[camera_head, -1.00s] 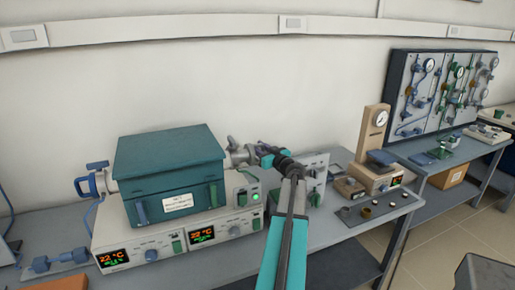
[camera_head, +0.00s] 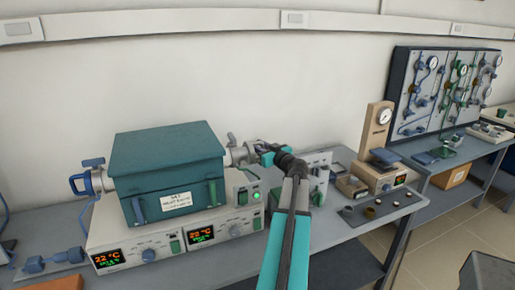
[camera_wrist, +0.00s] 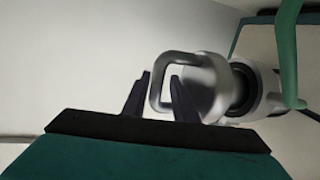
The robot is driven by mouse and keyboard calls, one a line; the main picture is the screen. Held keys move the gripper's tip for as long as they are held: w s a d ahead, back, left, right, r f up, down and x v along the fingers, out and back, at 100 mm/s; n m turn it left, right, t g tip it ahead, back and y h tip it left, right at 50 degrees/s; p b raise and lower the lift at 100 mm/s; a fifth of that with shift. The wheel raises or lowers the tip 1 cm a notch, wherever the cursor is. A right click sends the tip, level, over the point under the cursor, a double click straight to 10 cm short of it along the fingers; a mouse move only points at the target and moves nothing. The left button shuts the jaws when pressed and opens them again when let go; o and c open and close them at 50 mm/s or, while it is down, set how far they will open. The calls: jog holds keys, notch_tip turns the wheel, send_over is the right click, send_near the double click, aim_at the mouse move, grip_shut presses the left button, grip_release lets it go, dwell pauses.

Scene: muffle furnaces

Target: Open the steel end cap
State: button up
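The steel end cap (camera_wrist: 208,85) is a shiny round disc with a bent bar handle (camera_wrist: 163,55), in the middle of the wrist view. In the head view, the steel fittings (camera_head: 239,154) show at the right end of the teal furnace (camera_head: 168,160); my gripper (camera_head: 262,150) is beside them and hides part. In the wrist view, my gripper's two dark fingers (camera_wrist: 158,98) stand on either side of the handle's near bar, one inside the loop. They look wider apart than the bar. A dark ring (camera_wrist: 242,87) shows between cap and tube flange; whether it is a gap is unclear.
A green handle (camera_wrist: 290,55) passes close by the tube in the wrist view. The furnace stands on a control unit with lit displays (camera_head: 202,236). A gauge stand (camera_head: 377,130) and small parts stand farther right on the bench (camera_head: 330,232).

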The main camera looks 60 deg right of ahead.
aim_at(260, 143)
jog(key=shift+t, duration=0.3)
jog(key=s+a+r, duration=0.1)
jog(key=a, duration=0.1)
jog(key=s+a+r+b, duration=0.1)
jog(key=s+a+r, duration=0.1)
jog(key=shift+s+r, duration=0.15)
jog(key=shift+r, duration=0.05)
jog(key=s+a+r+b, duration=0.1)
jog(key=s+a+b, duration=0.1)
jog(key=s+a, duration=0.3)
jog(key=shift+a, duration=1.25)
